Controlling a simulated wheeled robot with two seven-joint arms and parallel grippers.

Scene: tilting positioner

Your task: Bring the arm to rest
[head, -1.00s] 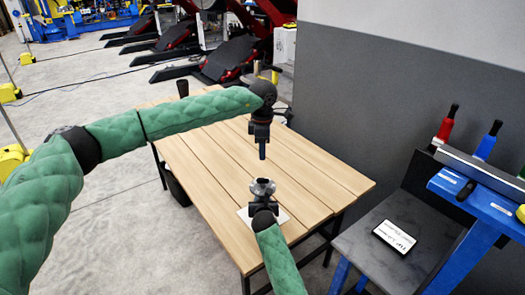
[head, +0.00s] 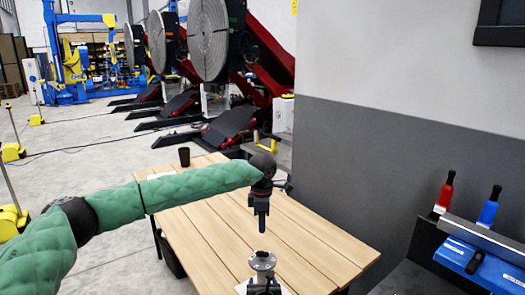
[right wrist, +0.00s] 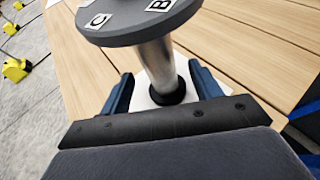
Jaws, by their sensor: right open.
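The small positioner has a grey round plate (right wrist: 140,18) with letter tags, B and C showing, on a silver post (right wrist: 155,68). It stands upright near the table's front; its plate also shows in the head view (head: 262,261). My right gripper (right wrist: 162,88) is open, with one blue finger on each side of the post's lower part. I cannot tell whether the fingers touch it. In the head view my right gripper (head: 264,286) is at the bottom edge, mostly cut off. My left gripper (head: 262,222) points down above and behind the positioner, seen edge-on, its jaws unclear.
The wooden table (head: 310,243) is mostly bare, with a dark cup (head: 184,156) at its far left corner. A grey wall (head: 370,170) stands right of it. Large machines stand behind.

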